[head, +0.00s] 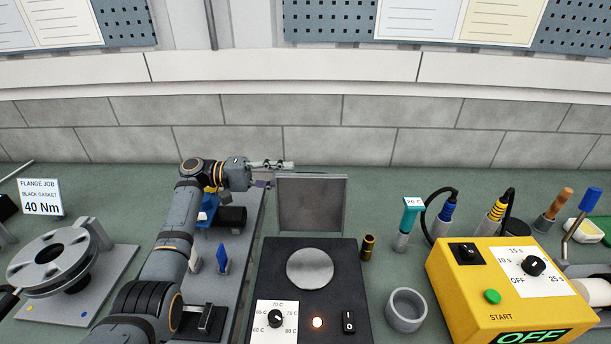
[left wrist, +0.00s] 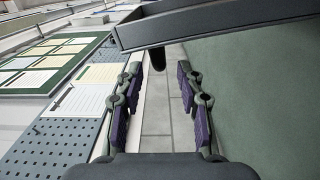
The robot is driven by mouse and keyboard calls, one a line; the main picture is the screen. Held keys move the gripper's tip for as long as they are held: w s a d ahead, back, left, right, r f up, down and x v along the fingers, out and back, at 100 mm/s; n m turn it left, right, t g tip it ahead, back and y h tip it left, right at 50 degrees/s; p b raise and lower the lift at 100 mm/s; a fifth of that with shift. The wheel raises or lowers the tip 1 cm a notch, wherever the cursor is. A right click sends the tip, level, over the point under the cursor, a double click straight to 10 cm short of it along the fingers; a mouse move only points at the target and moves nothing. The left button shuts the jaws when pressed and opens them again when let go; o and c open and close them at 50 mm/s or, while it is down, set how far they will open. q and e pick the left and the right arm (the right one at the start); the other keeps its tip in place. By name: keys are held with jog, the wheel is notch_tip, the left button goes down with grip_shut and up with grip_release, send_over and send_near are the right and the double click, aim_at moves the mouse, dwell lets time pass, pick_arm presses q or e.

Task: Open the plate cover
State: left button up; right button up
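The plate cover (head: 312,205) is a grey framed panel standing upright at the back edge of the black hot plate unit (head: 262,262). The round metal plate (head: 310,268) in front of it is uncovered. My left gripper (head: 276,165) is just behind and above the cover's top left corner. In the left wrist view, its purple-padded fingers (left wrist: 160,105) are spread apart with nothing between them. A dark frame edge (left wrist: 215,22), apparently the cover's, crosses the top of that view, with a short dark peg (left wrist: 158,58) below it, beyond the fingertips. My right gripper is not in view.
A yellow timer box (head: 510,290) and a grey ring cup (head: 406,309) stand to the right. A small brass cylinder (head: 367,246) is beside the hot plate. A flange fixture (head: 60,262) is at the left. The stone wall (head: 300,125) is close behind.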

pick_arm(q)
jog(key=a, duration=0.4)
jog(key=shift+a, duration=0.2)
